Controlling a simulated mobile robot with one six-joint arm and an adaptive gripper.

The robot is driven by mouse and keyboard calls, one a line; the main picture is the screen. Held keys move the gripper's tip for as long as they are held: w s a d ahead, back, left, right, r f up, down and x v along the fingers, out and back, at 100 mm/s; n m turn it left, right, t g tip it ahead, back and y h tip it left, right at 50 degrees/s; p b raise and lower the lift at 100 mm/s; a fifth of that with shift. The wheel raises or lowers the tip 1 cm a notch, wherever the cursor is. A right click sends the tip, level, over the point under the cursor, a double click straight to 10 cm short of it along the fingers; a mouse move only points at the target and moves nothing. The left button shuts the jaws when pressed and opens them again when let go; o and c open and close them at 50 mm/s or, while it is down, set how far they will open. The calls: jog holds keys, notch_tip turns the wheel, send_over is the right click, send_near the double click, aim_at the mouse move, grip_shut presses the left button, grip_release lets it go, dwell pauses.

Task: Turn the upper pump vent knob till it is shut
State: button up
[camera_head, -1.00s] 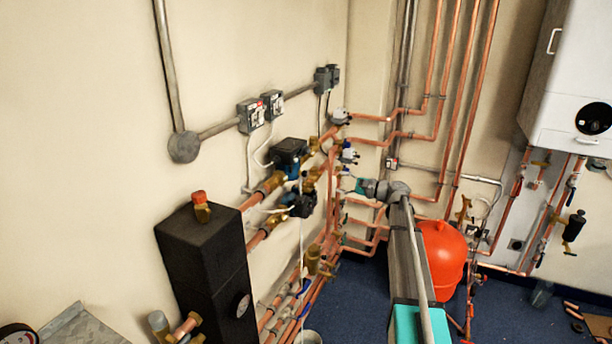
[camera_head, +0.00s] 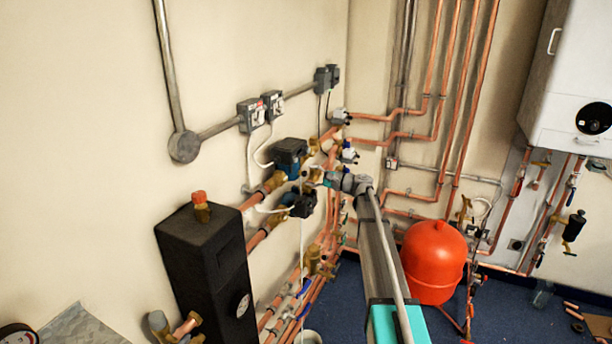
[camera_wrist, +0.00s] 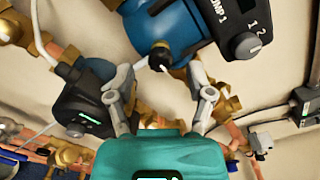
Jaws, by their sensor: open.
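The upper pump (camera_head: 288,152), with a blue body and black head, sits on the copper and brass pipework on the left wall. In the wrist view the pump (camera_wrist: 213,28) is marked "PUMP 1". A small black knob (camera_wrist: 159,57) stands out from its blue body; it looks like the vent knob. My gripper (camera_wrist: 165,86) is open, its two grey fingers apart on either side below the knob, not visibly touching it. In the head view my gripper (camera_head: 318,177) is just right of the pumps; the knob cannot be made out there.
A second pump (camera_head: 301,203) sits below the upper one and shows close to the left finger in the wrist view (camera_wrist: 88,106). Brass fittings (camera_wrist: 155,110) and white cables surround the fingers. A red vessel (camera_head: 433,262) and white boiler (camera_head: 575,85) stand at right.

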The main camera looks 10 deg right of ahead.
jog(key=shift+x, duration=1.15)
jog(key=shift+s, duration=0.1)
grip_shut()
